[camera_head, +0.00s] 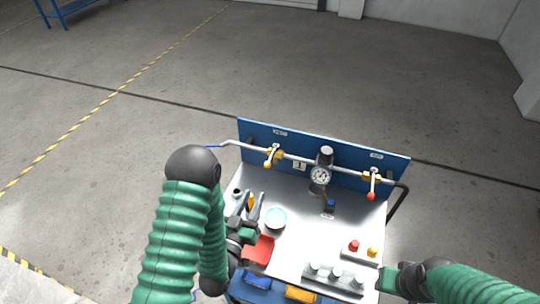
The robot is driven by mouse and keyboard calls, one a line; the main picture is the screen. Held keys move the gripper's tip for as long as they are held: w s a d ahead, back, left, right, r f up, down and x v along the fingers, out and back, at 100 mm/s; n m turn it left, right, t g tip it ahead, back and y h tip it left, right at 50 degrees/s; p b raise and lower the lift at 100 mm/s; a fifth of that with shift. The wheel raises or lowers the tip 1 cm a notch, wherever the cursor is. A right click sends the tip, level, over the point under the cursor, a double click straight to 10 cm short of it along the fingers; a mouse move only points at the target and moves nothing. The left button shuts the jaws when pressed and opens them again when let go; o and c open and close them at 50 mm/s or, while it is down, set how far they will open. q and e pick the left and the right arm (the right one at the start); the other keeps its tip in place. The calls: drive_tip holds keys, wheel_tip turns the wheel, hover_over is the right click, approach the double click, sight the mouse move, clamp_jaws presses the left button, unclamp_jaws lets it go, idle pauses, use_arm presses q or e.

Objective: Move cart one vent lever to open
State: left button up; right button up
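The cart (340,235) has a grey top and a blue back panel (340,150) with a pipe along it. A valve with a yellow lever (270,158) is on the left of the pipe. A valve with a red-tipped lever (372,186) pointing down is on the right. The small labels above them are too small to read, so I cannot tell which is the vent. My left gripper (249,200) is over the cart's left side, fingers apart, below and apart from the left lever. My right gripper (387,280) is at the cart's right front edge; its fingers are unclear.
A round gauge (320,176) sits mid-pipe. An orange item (251,202) shows by my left fingers; a round light-blue dish (275,218) is beside them. A red tray (260,249), a button box (360,252) and a knobbed grey block (335,278) are nearer. Open floor surrounds the cart.

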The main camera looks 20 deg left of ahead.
sight(270, 158)
use_arm(q)
drive_tip(key=w+p, duration=0.4)
drive_tip(key=w, duration=1.2)
drive_tip(key=shift+d+r, duration=0.1)
drive_tip(key=shift+d, duration=0.05)
drive_tip(key=shift+w+d, duration=0.1)
drive_tip(key=shift+w, duration=0.15)
clamp_jaws()
idle(0.3)
